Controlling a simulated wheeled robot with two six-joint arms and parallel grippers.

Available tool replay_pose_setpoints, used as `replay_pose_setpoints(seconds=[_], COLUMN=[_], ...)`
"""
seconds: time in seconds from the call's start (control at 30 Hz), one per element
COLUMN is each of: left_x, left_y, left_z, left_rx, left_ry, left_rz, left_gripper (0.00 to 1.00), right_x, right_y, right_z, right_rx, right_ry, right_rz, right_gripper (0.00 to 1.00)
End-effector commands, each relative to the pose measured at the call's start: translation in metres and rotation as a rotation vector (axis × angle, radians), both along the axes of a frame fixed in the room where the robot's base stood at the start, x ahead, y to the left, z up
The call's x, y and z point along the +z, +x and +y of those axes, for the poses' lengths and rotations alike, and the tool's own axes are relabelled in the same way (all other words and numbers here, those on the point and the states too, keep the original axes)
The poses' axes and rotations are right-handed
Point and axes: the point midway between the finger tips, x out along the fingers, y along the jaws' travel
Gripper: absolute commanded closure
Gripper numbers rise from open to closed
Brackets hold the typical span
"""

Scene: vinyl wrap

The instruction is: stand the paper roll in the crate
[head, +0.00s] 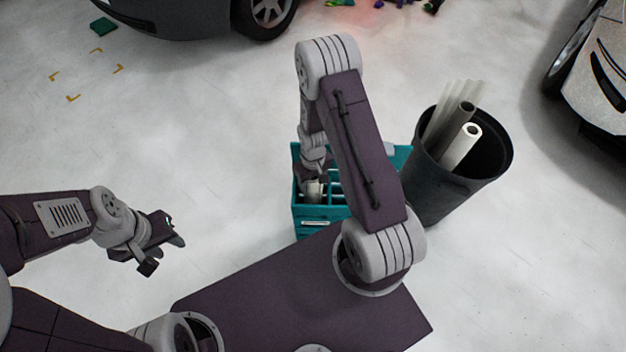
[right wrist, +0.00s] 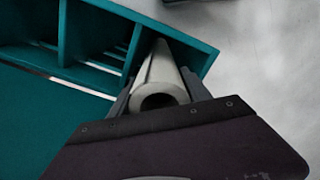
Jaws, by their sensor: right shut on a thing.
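The teal crate (head: 309,222) stands on the floor in front of my base, with dividers making several compartments. My right gripper (head: 314,183) is over the crate's left end in the head view. It is shut on a pale paper roll (head: 314,193). In the right wrist view the paper roll (right wrist: 163,80) sits between the fingers, with its hollow end facing the camera and its length running down into a corner compartment of the crate (right wrist: 190,48). Whether its lower end touches the crate's bottom is hidden. My left gripper (head: 162,255) is empty and open, away at the left.
Cars are parked at the top left and right. The floor left of the crate is clear, with yellow corner marks farther back.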

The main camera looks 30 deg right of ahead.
Motion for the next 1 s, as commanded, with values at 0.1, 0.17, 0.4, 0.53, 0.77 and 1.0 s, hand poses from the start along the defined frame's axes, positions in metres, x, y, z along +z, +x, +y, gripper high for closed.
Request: replay_pose_setpoints(seconds=[0.1, 0.17, 0.4, 0.53, 0.77, 1.0], left_x=[-0.009, -0.010, -0.010, -0.010, -0.010, -0.002], left_y=[0.000, 0.000, 0.000, 0.000, 0.000, 0.000], left_z=[0.000, 0.000, 0.000, 0.000, 0.000, 0.000], left_rx=[0.000, 0.000, 0.000, 0.000, 0.000, 0.000], left_ry=[0.000, 0.000, 0.000, 0.000, 0.000, 0.000], left_rz=[0.000, 0.000, 0.000, 0.000, 0.000, 0.000], left_gripper=[0.64, 0.64, 0.64, 0.64, 0.64, 0.64], right_x=[-0.011, -0.013, -0.013, -0.013, -0.014, 0.005], right_y=[0.000, 0.000, 0.000, 0.000, 0.000, 0.001], right_z=[0.000, 0.000, 0.000, 0.000, 0.000, 0.000], right_rx=[0.000, 0.000, 0.000, 0.000, 0.000, 0.000], right_ry=[0.000, 0.000, 0.000, 0.000, 0.000, 0.000], right_rz=[0.000, 0.000, 0.000, 0.000, 0.000, -0.002], right_gripper=[1.00, 1.00, 1.00, 0.30, 0.19, 0.19])
